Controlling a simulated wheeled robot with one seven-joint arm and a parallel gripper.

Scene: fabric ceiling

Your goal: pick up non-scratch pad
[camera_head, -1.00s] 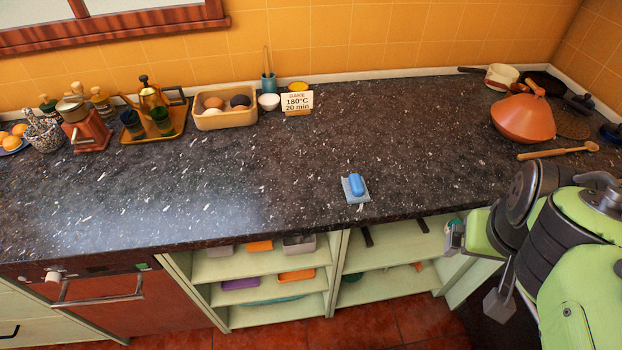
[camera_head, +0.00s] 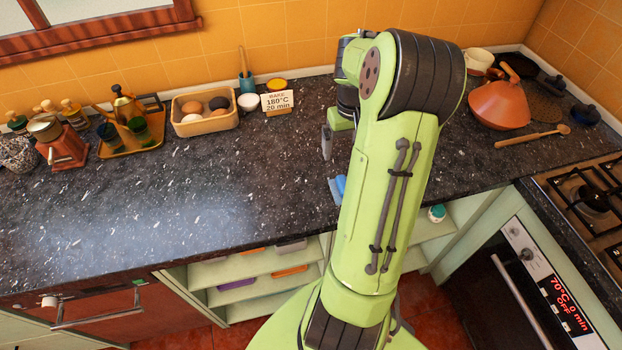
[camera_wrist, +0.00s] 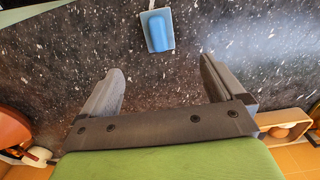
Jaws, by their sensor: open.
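The non-scratch pad, a blue block on a pale grey-blue base, lies on the dark speckled counter (camera_head: 230,190) near its front edge. In the head view my arm hides most of the pad (camera_head: 338,187). In the wrist view the whole pad (camera_wrist: 157,31) shows at the top centre, beyond my fingertips. My gripper (camera_wrist: 162,76) is open and empty, its two grey fingers spread apart above the counter. In the head view my gripper (camera_head: 327,143) is partly hidden by my arm, behind the pad and apart from it.
A wooden tray of eggs (camera_head: 203,110) and a recipe card (camera_head: 278,102) stand at the back. An orange tagine (camera_head: 500,105) and a wooden spoon (camera_head: 532,136) are at the right, before a stove (camera_head: 590,195). The counter left of the pad is clear.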

